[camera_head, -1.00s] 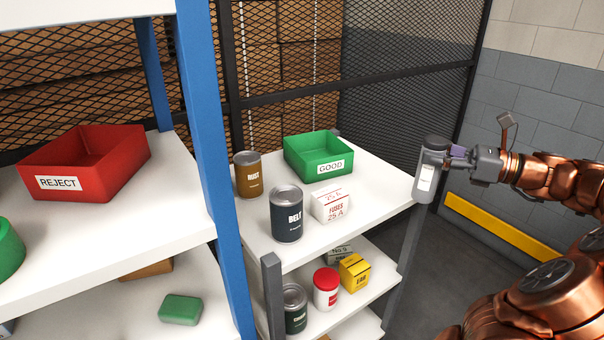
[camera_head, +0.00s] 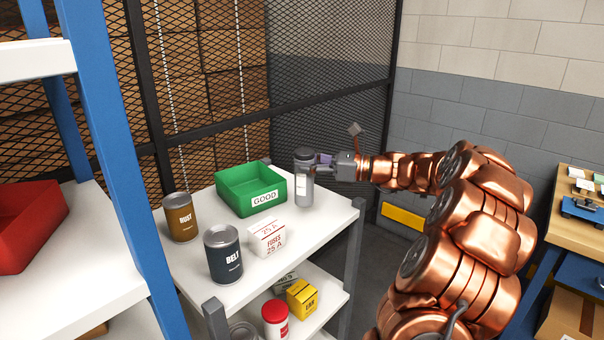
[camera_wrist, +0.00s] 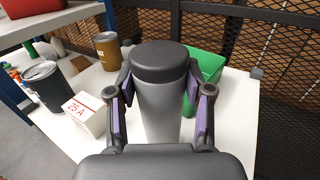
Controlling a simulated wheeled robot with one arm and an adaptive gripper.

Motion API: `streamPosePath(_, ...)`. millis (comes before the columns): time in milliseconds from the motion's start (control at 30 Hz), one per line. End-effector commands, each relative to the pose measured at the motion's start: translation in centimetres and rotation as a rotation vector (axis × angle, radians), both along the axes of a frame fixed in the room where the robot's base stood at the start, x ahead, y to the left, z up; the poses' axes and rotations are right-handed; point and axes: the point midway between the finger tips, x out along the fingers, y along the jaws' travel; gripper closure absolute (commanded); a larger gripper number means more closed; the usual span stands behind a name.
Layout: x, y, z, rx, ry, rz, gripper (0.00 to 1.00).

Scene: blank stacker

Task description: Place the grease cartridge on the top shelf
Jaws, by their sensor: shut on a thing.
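The grease cartridge (camera_head: 304,181) is a grey cylinder with a dark cap and a pale label. My gripper (camera_head: 322,166) is shut on it from the right side and holds it upright. In the wrist view the cartridge (camera_wrist: 160,95) stands between the two purple-padded fingers (camera_wrist: 160,105). In the head view it is over the right part of the top shelf (camera_head: 325,215), just right of the green bin. I cannot tell whether its base touches the shelf.
On the top shelf are a green GOOD bin (camera_head: 232,190), a white fuses box (camera_head: 268,238), a BELT can (camera_head: 224,256) and a RUST can (camera_head: 180,217). A lower shelf holds a yellow box (camera_head: 302,298) and a red-lidded jar (camera_head: 275,318). A blue post (camera_head: 115,140) stands left.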

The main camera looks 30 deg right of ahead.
Motion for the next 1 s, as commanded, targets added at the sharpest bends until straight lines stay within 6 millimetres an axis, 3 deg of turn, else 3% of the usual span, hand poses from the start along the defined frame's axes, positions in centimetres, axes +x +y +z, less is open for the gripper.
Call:
streamPosePath(100, 1.2, 0.6, -0.1, 0.002, 0.001, 0.003, 0.84)
streamPosePath(367, 1.1, 0.5, -3.4, 0.004, 0.003, 0.001, 0.84)
streamPosePath(800, 1.1, 0.5, -3.9, 0.001, 0.0, 0.001, 0.84)
streamPosePath(833, 1.1, 0.5, -3.9, 0.001, 0.0, 0.001, 0.48)
streamPosePath(1000, 1.1, 0.5, -3.9, 0.001, 0.0, 0.001, 0.31)
